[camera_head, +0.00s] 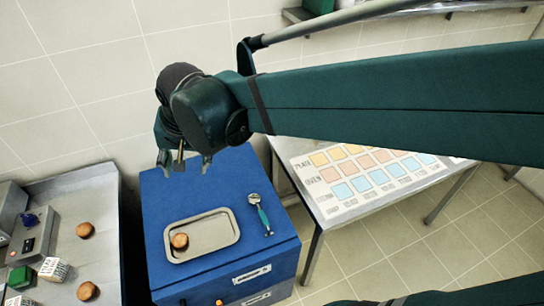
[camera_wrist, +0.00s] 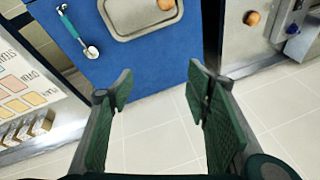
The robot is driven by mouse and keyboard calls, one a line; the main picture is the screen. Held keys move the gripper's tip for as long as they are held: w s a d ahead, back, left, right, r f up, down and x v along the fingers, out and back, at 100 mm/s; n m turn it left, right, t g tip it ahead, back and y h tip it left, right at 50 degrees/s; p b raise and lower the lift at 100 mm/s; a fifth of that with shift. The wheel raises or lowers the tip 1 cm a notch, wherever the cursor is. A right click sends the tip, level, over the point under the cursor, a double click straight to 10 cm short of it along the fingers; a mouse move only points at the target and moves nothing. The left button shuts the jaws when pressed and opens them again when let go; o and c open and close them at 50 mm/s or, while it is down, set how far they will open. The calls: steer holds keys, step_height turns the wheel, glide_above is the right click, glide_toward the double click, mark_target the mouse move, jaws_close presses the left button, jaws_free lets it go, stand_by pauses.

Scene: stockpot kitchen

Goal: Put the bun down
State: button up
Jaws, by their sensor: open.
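A brown bun (camera_head: 180,241) rests at the left end of a shallow grey tray (camera_head: 215,231) on top of the blue cabinet (camera_head: 163,200). In the wrist view the same bun (camera_wrist: 166,4) and the tray (camera_wrist: 122,36) are at the top edge, partly cut off. My gripper (camera_head: 184,163) is open and empty, above the far edge of the cabinet and apart from the bun and tray. In the wrist view the spread green fingers of my gripper (camera_wrist: 156,90) have only floor and the cabinet edge between them.
A teal-handled scoop (camera_head: 264,219) lies right of the tray. A table with a coloured chart (camera_head: 370,175) stands right.

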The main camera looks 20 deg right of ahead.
steer(key=s+d+n+t+h, duration=0.1)
steer(key=s+d, duration=0.4)
steer(key=d, duration=0.6)
steer(key=s+d+n+t, duration=0.2)
steer(key=s+d, duration=0.4)
steer(key=d, duration=0.5)
steer(key=shift+d+n+h, duration=0.3)
steer(key=shift+n+h, duration=0.1)
steer(key=shift+f, duration=0.15)
step_height(320, 180, down, 4)
steer(key=b, duration=0.4)
steer(key=shift+f+b, duration=0.25)
steer(key=shift+b, duration=0.1)
